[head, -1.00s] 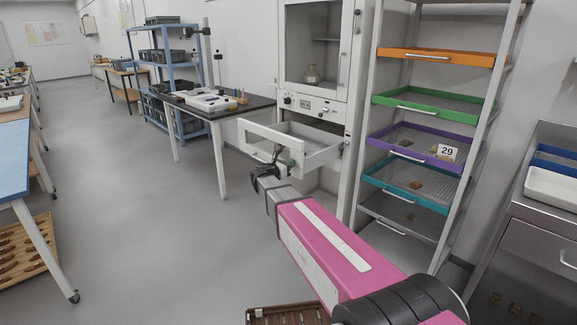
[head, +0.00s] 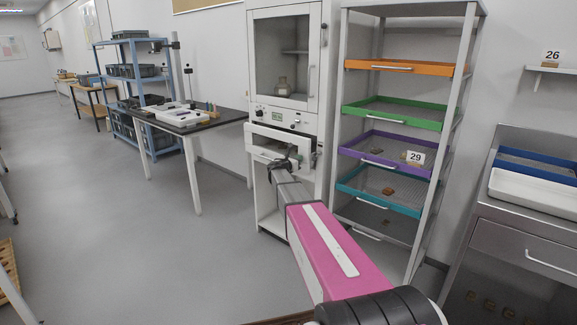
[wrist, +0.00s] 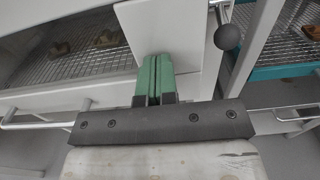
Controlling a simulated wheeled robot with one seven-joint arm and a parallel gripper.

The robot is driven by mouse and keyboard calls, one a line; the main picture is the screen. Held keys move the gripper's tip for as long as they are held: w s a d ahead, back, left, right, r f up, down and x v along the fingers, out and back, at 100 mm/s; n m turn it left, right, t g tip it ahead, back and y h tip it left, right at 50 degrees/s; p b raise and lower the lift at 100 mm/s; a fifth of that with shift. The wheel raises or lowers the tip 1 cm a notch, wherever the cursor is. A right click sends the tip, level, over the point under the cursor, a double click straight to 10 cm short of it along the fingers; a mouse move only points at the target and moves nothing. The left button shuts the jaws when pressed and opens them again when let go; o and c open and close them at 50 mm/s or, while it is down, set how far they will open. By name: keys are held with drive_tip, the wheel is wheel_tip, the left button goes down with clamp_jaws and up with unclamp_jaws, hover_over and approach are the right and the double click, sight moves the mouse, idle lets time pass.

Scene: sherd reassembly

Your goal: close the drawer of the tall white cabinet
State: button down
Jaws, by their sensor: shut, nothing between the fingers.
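The tall white cabinet (head: 316,85) stands in the middle of the head view, with a glass door above a control panel. Its white drawer (head: 259,153) is below the panel and still sticks out a little. My gripper (head: 287,161) is at the drawer, partly hiding it. In the wrist view, the green fingertips (wrist: 153,80) are shut together with nothing between them. They lie in front of a white panel (wrist: 160,30), and contact cannot be told. A mesh floor with brown sherds (wrist: 107,38) shows to their left, above a white edge with a metal bar handle (wrist: 45,122).
A rack (head: 412,235) with coloured trays stands close to the right of the cabinet. A dark ball knob (wrist: 227,37) is right of the fingers. A dark-topped table (head: 196,128) is to the left. The floor (head: 120,240) at left is clear.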

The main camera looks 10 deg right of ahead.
drive_tip(key=x, duration=0.7)
drive_tip(key=shift+w, duration=0.1)
drive_tip(key=shift+w+d, duration=0.1)
drive_tip(key=shift+d, duration=0.05)
drive_tip(key=v, duration=1.5)
drive_tip(key=s+f+m+g+y, duration=0.2)
drive_tip(key=s+f+m, duration=0.25)
drive_tip(key=s, duration=0.35)
drive_tip(key=s+a+f+m+g+y, duration=0.1)
drive_tip(key=s+f+m+g+y, duration=0.15)
drive_tip(key=s+f+m, duration=0.35)
drive_tip(key=s+f+m+g+y, duration=0.2)
drive_tip(key=s+f+m+g, duration=0.15)
drive_tip(key=s, duration=0.55)
drive_tip(key=s+a+f+m+g+y, duration=0.1)
drive_tip(key=s+a+m+y, duration=0.3)
drive_tip(key=s, duration=0.5)
drive_tip(key=s+a+f+m+g+y, duration=0.1)
drive_tip(key=s+a+f+m+y, duration=0.2)
drive_tip(key=s+a+m, duration=0.4)
drive_tip(key=s+y, duration=0.1)
drive_tip(key=s, duration=0.2)
drive_tip(key=shift+g, duration=0.3)
